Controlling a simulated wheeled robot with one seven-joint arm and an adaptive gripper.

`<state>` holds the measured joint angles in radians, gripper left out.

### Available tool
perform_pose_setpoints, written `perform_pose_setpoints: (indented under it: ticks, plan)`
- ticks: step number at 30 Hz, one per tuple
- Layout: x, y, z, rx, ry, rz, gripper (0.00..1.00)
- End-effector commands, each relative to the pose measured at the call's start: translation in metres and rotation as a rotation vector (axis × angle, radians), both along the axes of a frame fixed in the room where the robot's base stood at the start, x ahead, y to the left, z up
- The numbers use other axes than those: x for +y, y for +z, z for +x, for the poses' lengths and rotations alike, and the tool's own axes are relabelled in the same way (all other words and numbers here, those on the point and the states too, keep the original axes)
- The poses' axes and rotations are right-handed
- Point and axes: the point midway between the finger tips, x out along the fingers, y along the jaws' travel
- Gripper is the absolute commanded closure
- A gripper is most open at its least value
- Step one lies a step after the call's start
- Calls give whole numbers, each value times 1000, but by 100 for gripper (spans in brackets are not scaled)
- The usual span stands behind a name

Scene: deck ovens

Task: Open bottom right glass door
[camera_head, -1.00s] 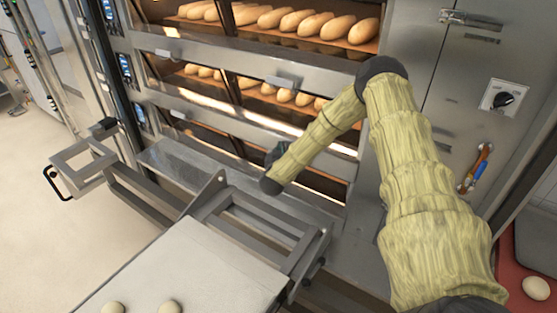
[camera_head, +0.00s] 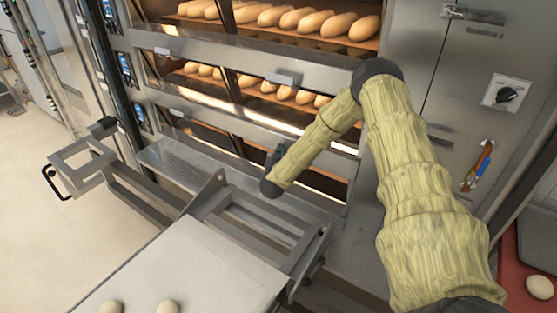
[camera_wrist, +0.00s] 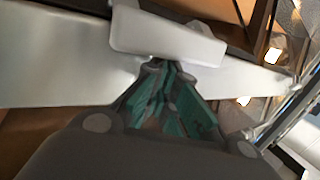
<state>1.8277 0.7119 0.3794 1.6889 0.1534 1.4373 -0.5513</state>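The bottom right glass door (camera_head: 328,184) is in the lowest oven deck, partly hidden behind my forearm in the head view. It looks closed. My gripper (camera_head: 277,152) is at this door's upper rail, mostly hidden by my wrist. In the wrist view, a pale handle (camera_wrist: 165,36) on a light metal rail (camera_wrist: 55,55) lies just beyond the tips of my gripper (camera_wrist: 168,70). The green-padded fingers converge close to the handle's lower edge. Contact and the exact finger gap are unclear.
Loaves (camera_head: 300,22) fill the decks above. A metal frame (camera_head: 262,215) and a pale loading board (camera_head: 185,265) with dough balls stand in front of the oven, close below my wrist. A red surface with a tray (camera_head: 540,235) is at right. Open floor lies left.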

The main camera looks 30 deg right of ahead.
Motion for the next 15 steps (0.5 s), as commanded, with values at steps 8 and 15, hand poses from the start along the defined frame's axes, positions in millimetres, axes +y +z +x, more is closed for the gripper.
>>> perform_pose_setpoints:
  ticks: [8,15]
  plan:
    - [1,-14,0,0,0,0,100]
    - [1,-19,0,-1,0,1,100]
